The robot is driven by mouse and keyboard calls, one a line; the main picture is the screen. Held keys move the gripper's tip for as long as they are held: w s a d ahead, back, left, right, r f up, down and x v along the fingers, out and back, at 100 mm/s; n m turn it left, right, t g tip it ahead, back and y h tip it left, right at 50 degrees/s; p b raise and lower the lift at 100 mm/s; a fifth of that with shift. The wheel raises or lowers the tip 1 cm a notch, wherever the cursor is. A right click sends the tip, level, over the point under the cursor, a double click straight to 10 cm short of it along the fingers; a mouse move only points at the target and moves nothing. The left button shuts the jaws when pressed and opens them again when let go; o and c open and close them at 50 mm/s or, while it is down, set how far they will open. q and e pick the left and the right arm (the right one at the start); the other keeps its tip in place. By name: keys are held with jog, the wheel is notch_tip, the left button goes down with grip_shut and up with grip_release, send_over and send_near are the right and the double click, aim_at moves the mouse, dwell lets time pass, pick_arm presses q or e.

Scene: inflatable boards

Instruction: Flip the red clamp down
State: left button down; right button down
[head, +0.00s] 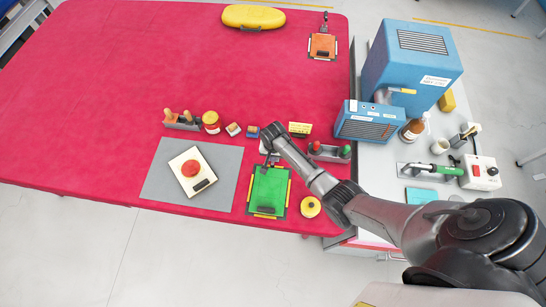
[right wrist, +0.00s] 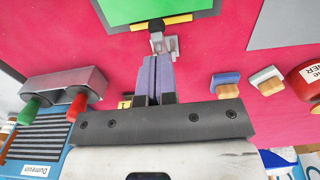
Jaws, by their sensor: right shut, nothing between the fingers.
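My right gripper (head: 268,150) reaches over the table to the far edge of the green board (head: 267,190). In the right wrist view its purple-grey fingers (right wrist: 155,78) are together, with nothing held. Their tips are close to a grey metal clamp (right wrist: 163,42) at the edge of the green board (right wrist: 150,8); contact cannot be told. An orange-red board (head: 322,46) lies at the table's far right, with a dark upright clamp (head: 325,20) at its far edge. No clamp looks plainly red. My left gripper is not in view.
Several small blocks, a jar (head: 210,122) and a rack with coloured handles (head: 330,152) stand near the gripper. The table's left is clear.

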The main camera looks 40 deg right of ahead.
jog(key=shift+s+a+f, duration=0.2)
jog(key=shift+f, duration=0.15)
dwell(0.3)
jog(key=shift+s+a, duration=0.1)
jog(key=shift+a, duration=0.05)
jog(key=shift+a+f+t+h+p, duration=0.1)
jog(key=shift+t+h+p, duration=0.2)
jog(key=shift+p, duration=0.05)
jog(key=shift+s+f, duration=0.1)
